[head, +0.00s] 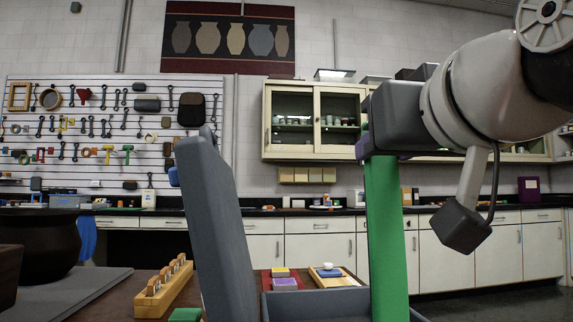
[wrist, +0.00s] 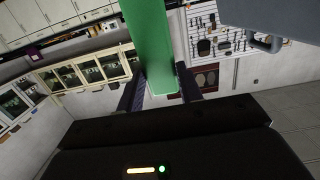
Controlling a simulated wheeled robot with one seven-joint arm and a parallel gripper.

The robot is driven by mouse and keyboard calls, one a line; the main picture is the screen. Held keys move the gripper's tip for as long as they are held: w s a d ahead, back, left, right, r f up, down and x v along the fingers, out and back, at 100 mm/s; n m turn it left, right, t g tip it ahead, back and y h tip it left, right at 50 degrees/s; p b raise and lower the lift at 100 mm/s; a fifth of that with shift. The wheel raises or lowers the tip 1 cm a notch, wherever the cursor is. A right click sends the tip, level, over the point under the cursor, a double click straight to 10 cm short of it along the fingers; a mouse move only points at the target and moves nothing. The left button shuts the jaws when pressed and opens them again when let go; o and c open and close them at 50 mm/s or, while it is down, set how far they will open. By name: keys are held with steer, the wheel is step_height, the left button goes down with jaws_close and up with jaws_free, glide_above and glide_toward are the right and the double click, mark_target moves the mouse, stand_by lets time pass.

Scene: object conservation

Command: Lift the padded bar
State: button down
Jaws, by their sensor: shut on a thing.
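A long green bar (head: 385,240), which I take to be the padded bar, hangs upright below my gripper (head: 379,157) in the head view. My gripper is shut on its upper end. In the wrist view the green bar (wrist: 150,45) runs from the top edge down between the two dark fingers of my gripper (wrist: 160,82). The bar's lower end is cut off by the bottom of the head view, so I cannot tell whether it touches anything.
A tall grey slab (head: 217,230) leans left of the bar, beside a grey tray-like edge (head: 315,304). A wooden holder (head: 164,290), a dark pot (head: 40,245) and small colored blocks (head: 285,284) are on the table. Cabinets and a counter line the back wall.

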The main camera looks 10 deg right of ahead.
steer(key=shift+s+f, duration=0.3)
steer(key=shift+s, duration=0.6)
steer(key=shift+s+f, duration=0.25)
steer(key=shift+s, duration=0.65)
steer(key=c, duration=0.9)
jaws_free()
steer(key=shift+r, duration=0.1)
steer(key=shift+s+r, duration=0.1)
steer(key=s, duration=0.7)
steer(key=shift+s+r+p, duration=0.35)
steer(key=shift+p, duration=0.05)
